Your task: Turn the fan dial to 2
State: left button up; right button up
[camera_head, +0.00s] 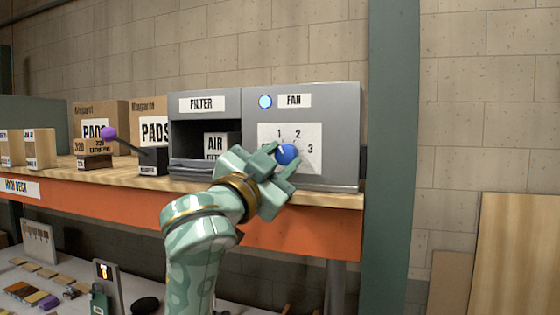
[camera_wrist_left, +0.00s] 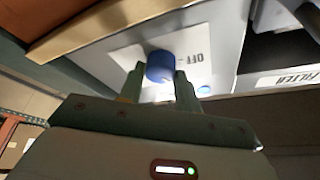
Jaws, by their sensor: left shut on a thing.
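The blue fan dial (camera_head: 287,154) sits on a white scale plate (camera_head: 313,136) on the grey fan box (camera_head: 343,115). The numbers 1, 2 and 3 show around it, and the left part of the scale is hidden by my gripper. My left gripper (camera_head: 279,163) is shut on the dial, one finger on each side. In the left wrist view the blue dial (camera_wrist_left: 160,66) is between the fingertips (camera_wrist_left: 160,75), with the word OFF beside it. I cannot tell exactly where the dial points. My right gripper is not in view.
A blue round light (camera_head: 265,101) is beside the FAN label. The open filter bay (camera_head: 190,135) is left of the fan panel. A lever with a purple knob (camera_head: 109,133) and cardboard boxes (camera_head: 100,115) stand further left on the orange-edged shelf (camera_head: 300,232). A green post (camera_head: 390,150) rises at right.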

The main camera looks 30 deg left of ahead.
pick_arm(q)
jog(key=m+h, duration=0.1)
jog(key=m, duration=0.1)
jog(key=m+g, duration=0.1)
jog(key=m, duration=0.1)
jog(key=m+h, duration=0.1)
jog(key=m, duration=0.2)
jog(key=shift+a+r+g+h, duration=0.2)
jog(key=shift+a+g+h, duration=0.1)
jog(key=shift+g, duration=0.1)
jog(key=m+g, duration=0.1)
jog(key=m, duration=0.4)
jog(key=shift+r+g+h, duration=0.1)
jog(key=shift+g+h, duration=0.3)
jog(key=shift+d+m, duration=0.1)
jog(key=shift+m, duration=0.2)
jog(key=o, duration=1)
jog(key=shift+c, duration=0.2)
jog(key=shift+s, duration=0.1)
jog(key=s+a+b, duration=0.2)
jog(key=s+b, duration=0.3)
jog(key=s, duration=1.1)
jog(key=shift+a+f, duration=0.3)
jog(key=shift+f, duration=0.05)
